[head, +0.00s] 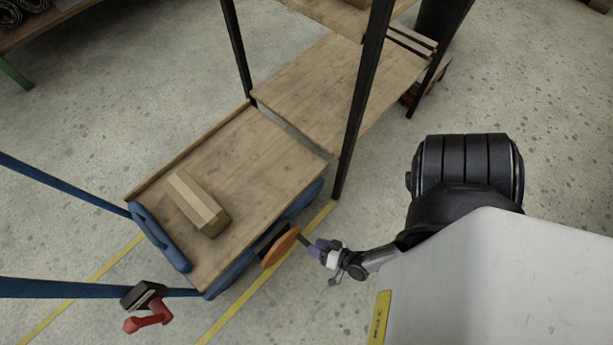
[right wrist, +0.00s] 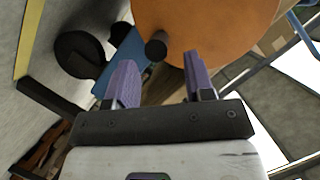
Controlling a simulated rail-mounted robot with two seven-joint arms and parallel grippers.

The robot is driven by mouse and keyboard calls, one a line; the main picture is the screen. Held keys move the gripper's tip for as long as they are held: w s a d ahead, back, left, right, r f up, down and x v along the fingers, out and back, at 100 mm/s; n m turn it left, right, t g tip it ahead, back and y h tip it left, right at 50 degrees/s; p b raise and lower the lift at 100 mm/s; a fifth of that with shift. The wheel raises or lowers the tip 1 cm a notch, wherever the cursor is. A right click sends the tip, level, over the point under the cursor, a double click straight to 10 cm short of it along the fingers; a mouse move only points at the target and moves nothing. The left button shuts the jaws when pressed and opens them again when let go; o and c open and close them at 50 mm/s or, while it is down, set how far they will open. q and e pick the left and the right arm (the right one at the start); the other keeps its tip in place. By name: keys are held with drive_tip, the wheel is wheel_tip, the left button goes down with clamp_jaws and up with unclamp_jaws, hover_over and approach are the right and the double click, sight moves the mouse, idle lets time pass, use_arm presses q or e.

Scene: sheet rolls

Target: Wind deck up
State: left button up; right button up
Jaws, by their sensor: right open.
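The cart's wooden deck (head: 262,150) lies level in the head view, with its far edge close against a wooden shelf board (head: 335,90). An orange crank disc (head: 281,246) is on the cart's right side; it also fills the top of the right wrist view (right wrist: 205,25). Its dark handle knob (right wrist: 156,48) sticks out toward my right gripper (head: 322,247). The purple fingers (right wrist: 160,82) are open, and the knob shows between and beyond their tips, not gripped. Whether the fingertips overlap the knob is unclear. My left gripper is out of view.
A long cardboard-coloured box (head: 200,203) lies on the deck. A red lever (head: 149,316) on a black block sits by the blue handle frame (head: 65,288). A black shelf post (head: 362,100) stands near the deck's right corner.

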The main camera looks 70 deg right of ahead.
sight(307, 242)
drive_tip(key=b+x, duration=0.1)
drive_tip(key=x, duration=0.2)
drive_tip(key=shift+w+f, duration=0.15)
drive_tip(key=shift+w, duration=0.05)
drive_tip(key=shift+w+d, duration=0.15)
drive_tip(key=shift+w, duration=0.4)
drive_tip(key=shift+c, duration=0.4)
clamp_jaws()
